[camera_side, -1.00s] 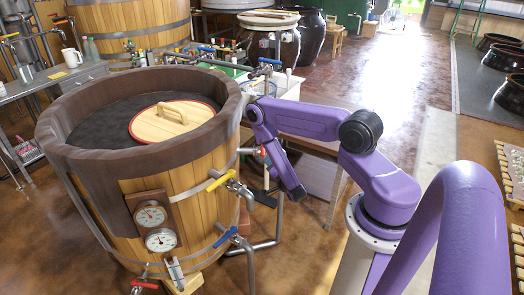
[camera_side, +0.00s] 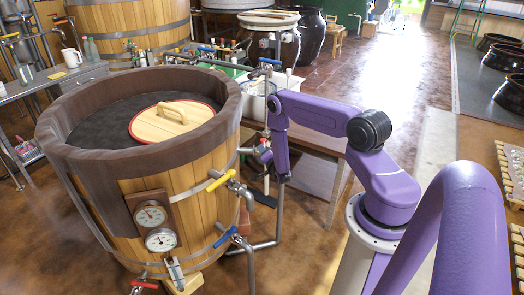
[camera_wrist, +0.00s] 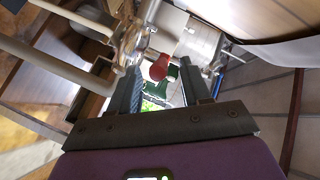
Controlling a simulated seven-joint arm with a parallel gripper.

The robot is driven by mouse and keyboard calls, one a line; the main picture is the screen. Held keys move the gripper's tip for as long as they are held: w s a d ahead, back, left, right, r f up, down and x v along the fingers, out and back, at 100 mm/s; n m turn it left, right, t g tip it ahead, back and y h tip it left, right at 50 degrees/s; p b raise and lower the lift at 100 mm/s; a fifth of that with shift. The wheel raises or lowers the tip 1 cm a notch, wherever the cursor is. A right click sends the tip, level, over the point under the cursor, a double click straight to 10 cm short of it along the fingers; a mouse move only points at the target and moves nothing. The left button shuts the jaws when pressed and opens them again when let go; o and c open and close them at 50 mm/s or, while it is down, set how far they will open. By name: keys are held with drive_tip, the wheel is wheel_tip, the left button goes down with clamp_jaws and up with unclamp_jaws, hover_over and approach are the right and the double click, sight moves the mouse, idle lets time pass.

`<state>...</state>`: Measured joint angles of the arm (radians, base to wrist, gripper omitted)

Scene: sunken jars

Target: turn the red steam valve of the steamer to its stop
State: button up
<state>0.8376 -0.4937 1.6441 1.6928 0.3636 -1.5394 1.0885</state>
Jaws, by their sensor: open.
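The steamer is a large round wooden tub (camera_side: 185,190) at the left of the side view, with a lid on its dark top. A red valve handle (camera_wrist: 159,68) shows in the wrist view between the two fingertips, beside a green part (camera_wrist: 173,73). My gripper (camera_wrist: 160,69) is open in the wrist view, with the fingers on either side of the red handle. I cannot tell whether they touch it.
A yellow-handled tap (camera_side: 221,181) and a blue-handled tap (camera_side: 226,236) stick out of the tub's right side. Two dial gauges (camera_side: 150,216) are on its front. A table (camera_side: 300,150) stands behind my arm. Another red handle (camera_side: 145,284) is low on the tub.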

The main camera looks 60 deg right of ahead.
drive_tip(key=shift+x, duration=2.2)
clamp_jaws()
